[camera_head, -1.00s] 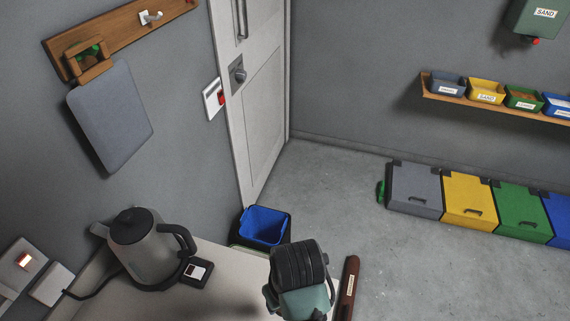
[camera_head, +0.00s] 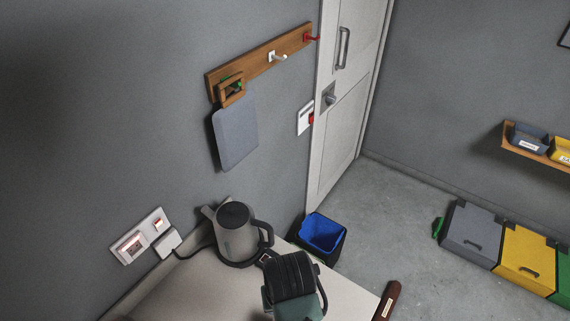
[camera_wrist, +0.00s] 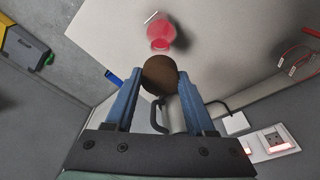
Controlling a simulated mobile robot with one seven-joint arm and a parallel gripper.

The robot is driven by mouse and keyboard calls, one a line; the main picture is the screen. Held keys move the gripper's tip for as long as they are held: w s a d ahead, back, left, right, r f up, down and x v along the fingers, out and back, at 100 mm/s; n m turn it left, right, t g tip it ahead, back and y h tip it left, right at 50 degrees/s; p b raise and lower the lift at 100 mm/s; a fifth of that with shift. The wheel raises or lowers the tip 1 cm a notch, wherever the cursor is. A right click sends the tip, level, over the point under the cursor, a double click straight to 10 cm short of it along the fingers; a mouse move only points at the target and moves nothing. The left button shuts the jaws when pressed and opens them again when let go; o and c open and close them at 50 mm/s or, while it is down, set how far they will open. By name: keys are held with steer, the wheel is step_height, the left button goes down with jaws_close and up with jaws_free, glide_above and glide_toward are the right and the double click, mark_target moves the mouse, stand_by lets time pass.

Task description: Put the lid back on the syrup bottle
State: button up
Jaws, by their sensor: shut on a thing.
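In the wrist view, my gripper (camera_wrist: 157,76) has its two blue fingers closed on a round brown piece (camera_wrist: 160,70), which appears to be the lid. A translucent red bottle (camera_wrist: 161,30), apparently the syrup bottle, is on the pale counter (camera_wrist: 225,50), beyond the lid and apart from it in the picture. Its narrower end points towards the lid, and I cannot tell the gap in depth. In the head view, my dark wrist and arm cover the front of the counter, and the fingers, lid and bottle are hidden.
A grey kettle (camera_head: 238,238) stands on the counter by the wall, with its cord to a socket (camera_head: 132,246). A brown labelled object (camera_head: 387,301) lies at the counter's right edge. A blue-lined bin (camera_head: 322,233) stands on the floor by the door.

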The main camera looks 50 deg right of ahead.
steer(key=shift+f, duration=1.95)
steer(key=shift+f+b, duration=0.75)
steer(key=shift+f, duration=0.4)
steer(key=shift+p, duration=0.65)
steer(key=shift+f, duration=0.15)
steer(key=o, duration=1.5)
steer(key=shift+o, duration=0.2)
